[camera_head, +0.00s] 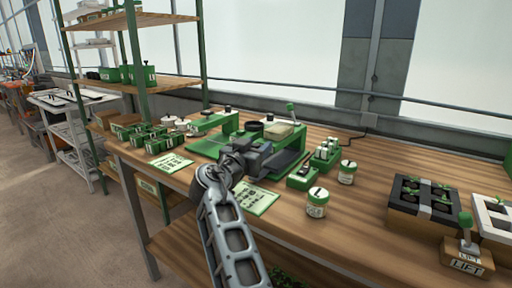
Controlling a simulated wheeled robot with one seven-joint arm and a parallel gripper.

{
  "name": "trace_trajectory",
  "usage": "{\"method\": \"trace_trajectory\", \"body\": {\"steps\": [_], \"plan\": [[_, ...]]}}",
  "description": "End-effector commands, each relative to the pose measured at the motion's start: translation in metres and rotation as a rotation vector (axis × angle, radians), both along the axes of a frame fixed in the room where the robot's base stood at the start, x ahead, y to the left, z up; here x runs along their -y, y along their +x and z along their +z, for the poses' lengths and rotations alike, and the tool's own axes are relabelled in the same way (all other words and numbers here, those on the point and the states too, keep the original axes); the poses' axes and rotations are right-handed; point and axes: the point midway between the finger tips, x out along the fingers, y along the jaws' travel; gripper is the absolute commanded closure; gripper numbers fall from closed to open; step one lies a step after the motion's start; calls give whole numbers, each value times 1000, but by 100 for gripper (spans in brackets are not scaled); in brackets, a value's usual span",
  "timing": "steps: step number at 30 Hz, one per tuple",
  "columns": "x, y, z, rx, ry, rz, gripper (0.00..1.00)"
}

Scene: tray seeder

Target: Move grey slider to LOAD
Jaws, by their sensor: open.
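The green tray seeder (218,144) stands on the wooden bench. It has a dark flat bed at its right, and a lever with a green knob (290,107) rises at its back. A small green box (302,178) with a pale label and a small grey part on top sits just right of the bed. I cannot tell whether that part is the grey slider, and no LOAD marking is readable. My gripper (268,153) is over the front of the seeder, left of the small box, and hides part of the machine. It is open; its fingertips are hard to make out.
Labelled jars (316,203) stand right of the small box, with a rack of bottles (325,154) behind. Printed cards (255,198) lie at the front. A seedling tray (422,205) and a LIFT lever box (467,256) are at the right. Bare bench lies between.

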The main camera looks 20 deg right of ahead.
Motion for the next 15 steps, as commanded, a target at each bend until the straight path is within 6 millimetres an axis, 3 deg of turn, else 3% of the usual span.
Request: {"method": "trace_trajectory", "body": {"steps": [2,15], "plan": [[0,0,0,0,0,0,51],[0,0,0,0,0,0,92]]}}
